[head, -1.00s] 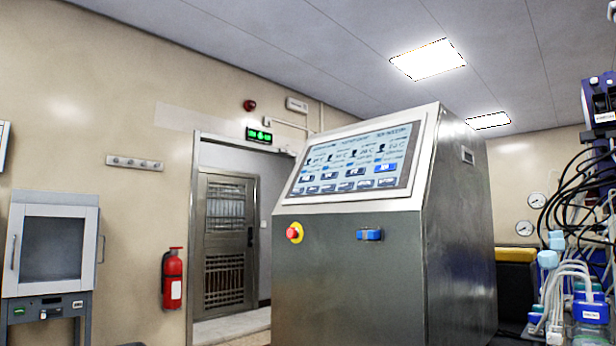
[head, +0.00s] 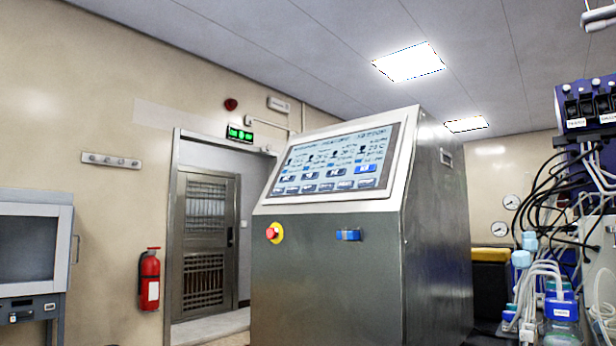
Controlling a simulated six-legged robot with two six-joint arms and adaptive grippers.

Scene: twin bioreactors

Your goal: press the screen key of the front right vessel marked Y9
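The touch screen (head: 331,163) sits on the sloped upper front of a grey metal control cabinet (head: 325,275). It shows several columns with readings and a row of blue and dark keys, with another row of dark keys below. The lettering is too small to read, so I cannot tell which key is marked Y9. A vessel with a blue cap and tubing (head: 561,310) stands at the lower right, partly cut off; its marking is unreadable.
A red stop button (head: 272,232) and a blue switch (head: 348,235) sit on the cabinet front. A fire extinguisher (head: 149,280) hangs by the door (head: 205,240). A blue pump unit (head: 588,106) with black cables is at the right. Floor before the cabinet is out of view.

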